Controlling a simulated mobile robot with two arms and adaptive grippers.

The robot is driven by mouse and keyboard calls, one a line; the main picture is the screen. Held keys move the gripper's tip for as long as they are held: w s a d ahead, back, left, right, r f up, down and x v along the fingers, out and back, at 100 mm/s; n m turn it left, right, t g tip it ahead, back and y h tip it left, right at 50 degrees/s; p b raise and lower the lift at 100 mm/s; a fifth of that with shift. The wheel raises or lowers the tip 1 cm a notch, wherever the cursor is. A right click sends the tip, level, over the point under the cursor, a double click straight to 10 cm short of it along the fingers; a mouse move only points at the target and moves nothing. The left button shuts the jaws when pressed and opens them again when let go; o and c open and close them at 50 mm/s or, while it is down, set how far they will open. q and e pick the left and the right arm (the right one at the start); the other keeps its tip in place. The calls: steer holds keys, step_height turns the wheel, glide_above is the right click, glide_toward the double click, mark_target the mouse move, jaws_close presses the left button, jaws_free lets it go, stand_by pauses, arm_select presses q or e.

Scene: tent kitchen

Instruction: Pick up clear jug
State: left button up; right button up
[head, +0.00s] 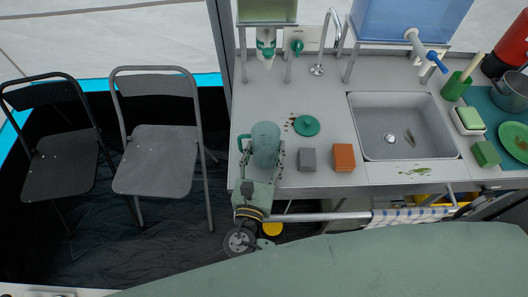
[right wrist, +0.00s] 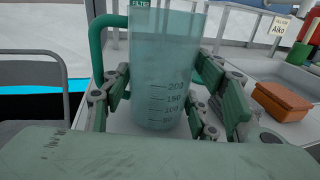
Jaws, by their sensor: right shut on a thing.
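The clear jug (head: 266,140) is bluish and see-through, with a green handle, and stands upright at the left end of the grey counter (head: 330,112). The right wrist view shows the jug (right wrist: 165,75) close up, with volume marks on its side. My right gripper (head: 262,158) reaches in from the counter's front edge; its fingers (right wrist: 160,100) are shut around the jug, one on each side. I cannot tell whether the jug's base touches the counter. My left gripper is not in view.
A green lid (head: 306,125), a grey block (head: 309,159) and an orange-brown block (head: 344,157) lie right of the jug. The sink (head: 404,128) is further right. A filter tank (head: 267,12) stands behind. Two folding chairs (head: 160,155) stand left.

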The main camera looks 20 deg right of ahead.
mark_target(264, 152)
step_height(264, 152, up, 4)
steer(key=shift+s+d+f, duration=0.1)
steer(key=s+d+r, duration=0.6)
steer(key=s+d, duration=0.1)
steer(key=d, duration=0.2)
steer(key=shift+r+b, duration=0.3)
steer(key=shift+r, duration=0.05)
steer(key=a+n+y, duration=0.1)
steer(key=n+y, duration=0.1)
steer(key=y, duration=0.1)
steer(key=a+r+n+t+y, duration=0.1)
steer(key=n+y, duration=0.1)
steer(key=y, duration=0.1)
steer(key=a+r+n+t+y, duration=0.1)
steer(key=y, duration=0.1)
steer(key=shift+s+n+y, duration=0.1)
steer(key=shift+n+y, duration=0.3)
steer(key=shift+d+f, duration=0.1)
